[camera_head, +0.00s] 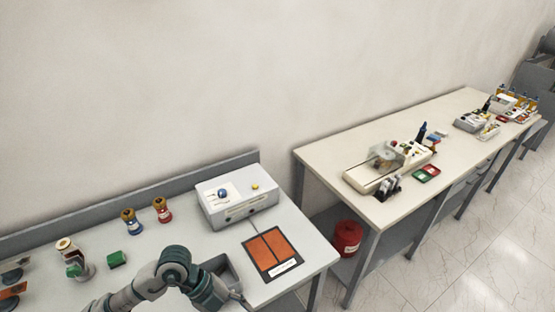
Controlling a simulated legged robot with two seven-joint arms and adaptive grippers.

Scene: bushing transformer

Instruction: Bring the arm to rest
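One of my arms, grey and dark green, comes in from the lower left and bends over the front of the near table (205,241). I take it to be my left arm. Its end, with my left gripper (238,297), is at the bottom edge beside the table's front edge, low and partly cut off. Its fingers are too small and dark to tell whether they are open or shut. I see nothing clearly held in it. My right gripper is not in view.
A red canister (347,238) stands below a second table (325,160).

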